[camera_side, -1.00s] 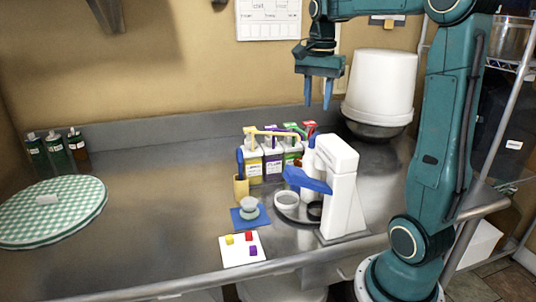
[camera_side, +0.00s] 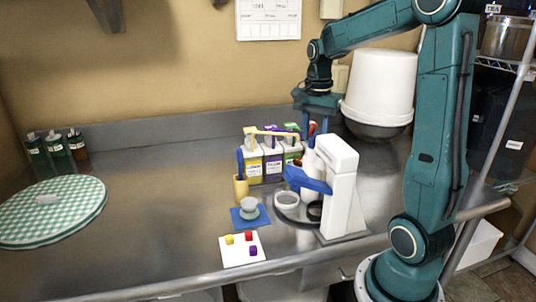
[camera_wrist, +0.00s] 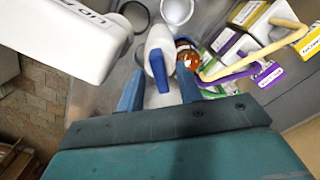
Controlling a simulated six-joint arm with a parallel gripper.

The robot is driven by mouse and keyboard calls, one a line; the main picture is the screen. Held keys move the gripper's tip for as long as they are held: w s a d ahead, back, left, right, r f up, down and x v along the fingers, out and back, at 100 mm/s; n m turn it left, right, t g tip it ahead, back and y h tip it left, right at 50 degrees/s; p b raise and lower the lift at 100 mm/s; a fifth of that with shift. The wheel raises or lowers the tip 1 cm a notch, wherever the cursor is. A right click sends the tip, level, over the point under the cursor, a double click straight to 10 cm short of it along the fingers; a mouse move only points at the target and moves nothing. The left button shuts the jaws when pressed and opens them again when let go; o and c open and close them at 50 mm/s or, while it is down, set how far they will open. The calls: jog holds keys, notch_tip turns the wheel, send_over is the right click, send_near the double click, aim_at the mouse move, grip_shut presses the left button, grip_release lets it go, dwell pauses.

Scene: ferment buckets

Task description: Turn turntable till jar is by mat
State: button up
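The round grey turntable (camera_side: 287,210) shows in the side view under the white lid press, which hides part of it. A white bowl (camera_side: 287,199) and a dark ring or cup (camera_side: 315,210) stand on it. In the wrist view, a jar with orange-brown contents (camera_wrist: 188,58) sits beside a white bottle (camera_wrist: 156,45) with a blue part; the jar is not clear in the side view. The blue mat (camera_side: 236,221) lies left of the turntable with a small bowl (camera_side: 249,208) on it. My gripper (camera_wrist: 160,72) is open above the bottle, fingers either side of its blue part; contact is unclear.
The lid press (camera_side: 340,190) with its blue lever (camera_side: 307,180) stands close in front of my gripper. Several labelled cartons (camera_side: 272,160) with pumps stand behind the turntable.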

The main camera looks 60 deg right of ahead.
jog(key=shift+c, duration=0.3)
grip_shut()
jog(key=shift+n, duration=6.8)
jog(key=shift+r+n, duration=0.1)
jog(key=shift+n, duration=2.1)
